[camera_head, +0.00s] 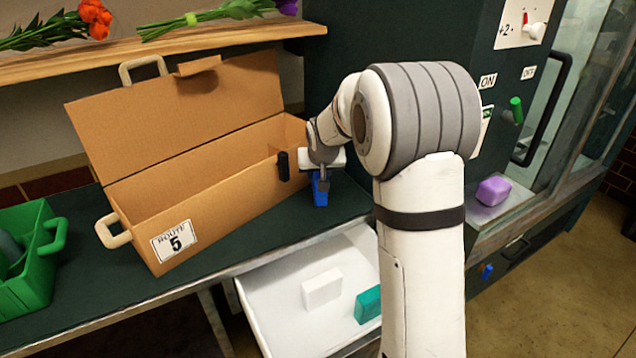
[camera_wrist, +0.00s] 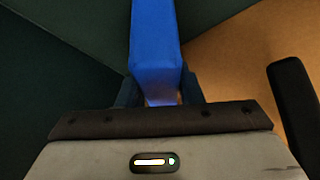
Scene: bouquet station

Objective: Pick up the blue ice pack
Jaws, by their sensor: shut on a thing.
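The blue ice pack (camera_head: 320,190) is a small blue block, upright at the right end of the cardboard box on the dark counter. It also shows large in the wrist view (camera_wrist: 154,40), running up from between the fingers. My gripper (camera_head: 321,174) is shut on it from above; it also shows in the wrist view (camera_wrist: 158,92). The lower end of the pack is close to the counter; I cannot tell whether it touches.
The open cardboard box (camera_head: 215,195) stands just left of my gripper. A white tray (camera_head: 262,305) below holds a white block (camera_head: 322,288) and a teal block (camera_head: 368,304). A purple block (camera_head: 493,190) lies on a ledge at right. A green crate (camera_head: 30,285) stands far left.

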